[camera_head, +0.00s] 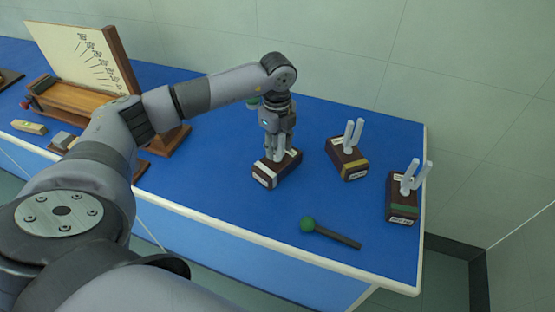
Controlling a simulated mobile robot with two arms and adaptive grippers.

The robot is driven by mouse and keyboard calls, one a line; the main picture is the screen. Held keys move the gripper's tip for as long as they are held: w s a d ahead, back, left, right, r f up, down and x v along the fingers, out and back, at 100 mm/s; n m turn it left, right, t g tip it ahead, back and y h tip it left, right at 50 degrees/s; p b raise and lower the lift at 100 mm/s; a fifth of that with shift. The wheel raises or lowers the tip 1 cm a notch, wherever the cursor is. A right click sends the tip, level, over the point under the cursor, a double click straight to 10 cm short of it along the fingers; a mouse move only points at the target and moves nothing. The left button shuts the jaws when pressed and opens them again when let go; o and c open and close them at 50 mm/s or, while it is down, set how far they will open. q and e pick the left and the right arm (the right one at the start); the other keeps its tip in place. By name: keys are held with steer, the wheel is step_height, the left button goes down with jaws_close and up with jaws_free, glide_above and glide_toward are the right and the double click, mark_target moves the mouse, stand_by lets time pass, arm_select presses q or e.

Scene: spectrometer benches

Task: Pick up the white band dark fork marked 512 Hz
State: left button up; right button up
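The white-band fork stands on a dark block (277,170) near the middle of the blue bench, in the head view. The block has a white band and a pale label on its front; I cannot read the label. My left gripper (279,146) points straight down over this fork, its fingers at the grey tines and hiding their upper part. I cannot tell whether the fingers are closed on the tines. The block appears to rest on the bench. My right gripper is not in view.
A yellow-band fork block (348,163) and a green-band fork block (402,207) stand to the right. A green-headed mallet (333,235) lies in front. A wooden stand with a cream chart board (82,58) is at the left. The bench (230,215) is clear at front centre.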

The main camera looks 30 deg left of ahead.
arm_select(q)
steer(key=shift+f, duration=1.1)
jaws_close()
steer(key=shift+r, duration=0.1)
